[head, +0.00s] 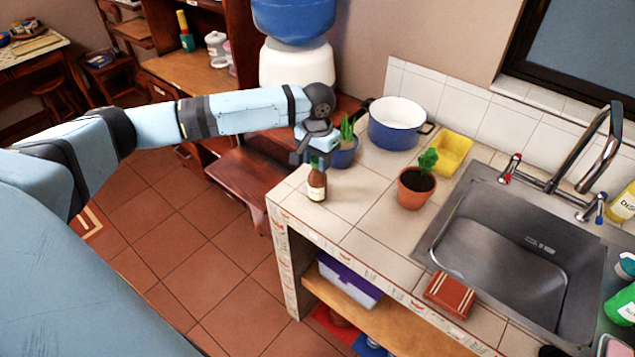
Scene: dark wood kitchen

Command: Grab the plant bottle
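A small brown bottle (317,187) with a pale label stands upright near the left edge of the tiled counter. Green shows at its top, between the fingers of my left gripper (314,160). The gripper points down over the bottle, with its fingers around or just beside the top. I cannot tell whether they touch it. A green plant in a blue pot (346,154) stands just behind, partly hidden by the gripper. Another small plant in a terracotta pot (416,190) stands further right. My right gripper is not in view.
A blue and white pot (393,125) and a yellow container (453,153) stand at the back of the counter. A steel sink (510,255) with a tall tap is at the right. Bare tiles lie between bottle and terracotta pot. Wooden furniture stands behind my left arm.

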